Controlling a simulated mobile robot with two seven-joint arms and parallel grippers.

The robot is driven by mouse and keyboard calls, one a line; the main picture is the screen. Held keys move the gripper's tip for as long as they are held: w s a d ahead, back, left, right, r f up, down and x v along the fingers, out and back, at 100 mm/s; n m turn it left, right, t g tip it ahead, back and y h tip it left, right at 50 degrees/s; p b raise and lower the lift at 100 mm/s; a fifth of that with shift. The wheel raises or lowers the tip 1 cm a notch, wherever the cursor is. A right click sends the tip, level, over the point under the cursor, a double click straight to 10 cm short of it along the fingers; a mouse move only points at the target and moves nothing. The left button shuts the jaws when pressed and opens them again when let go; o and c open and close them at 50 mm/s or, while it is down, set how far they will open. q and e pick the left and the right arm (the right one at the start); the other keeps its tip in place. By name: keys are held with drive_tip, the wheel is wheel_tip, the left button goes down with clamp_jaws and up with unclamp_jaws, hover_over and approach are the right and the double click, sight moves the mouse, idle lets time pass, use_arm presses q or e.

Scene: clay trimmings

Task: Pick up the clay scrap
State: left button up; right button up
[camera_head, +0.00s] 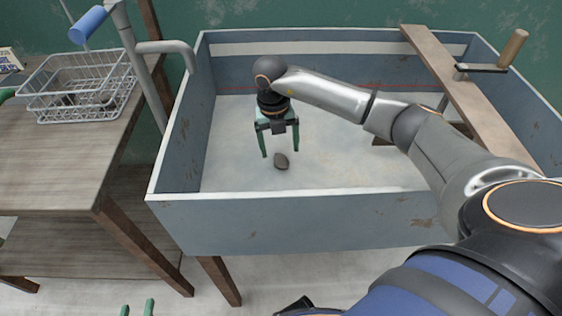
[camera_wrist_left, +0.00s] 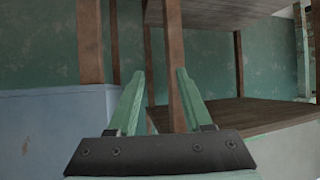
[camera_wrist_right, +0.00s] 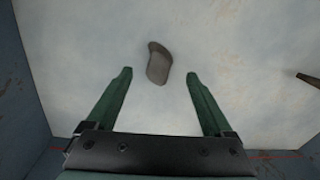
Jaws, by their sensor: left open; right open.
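The clay scrap (camera_head: 281,161) is a small grey-brown lump lying on the pale floor of the blue-grey trough (camera_head: 300,222). My right gripper (camera_head: 279,152) points down over it, open and empty, with its fingers just behind the scrap in the head view. In the right wrist view the scrap (camera_wrist_right: 158,63) lies beyond the fingertips, between their lines and apart from both. My left gripper (camera_head: 137,307) shows only its green fingertips at the bottom edge of the head view. In the left wrist view it (camera_wrist_left: 160,85) is open and empty, facing table legs.
The trough walls surround the scrap. A wooden board (camera_head: 455,82) with a handled tool (camera_head: 500,55) crosses the trough at the right. A wire basket (camera_head: 75,90) stands on a wooden table (camera_head: 60,165) at the left. The trough floor around the scrap is clear.

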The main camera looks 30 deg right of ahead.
sight(281, 159)
drive_tip(key=f, duration=0.4)
drive_tip(key=shift+s+b, duration=0.2)
drive_tip(key=shift+b, duration=0.15)
use_arm(q)
drive_tip(key=r, duration=0.1)
drive_tip(key=w+r+t, duration=0.1)
drive_tip(key=r, duration=0.1)
drive_tip(key=w+r+t, duration=0.1)
drive_tip(key=shift+w+r, duration=0.2)
use_arm(e)
drive_tip(key=shift+r, duration=0.1)
clamp_jaws()
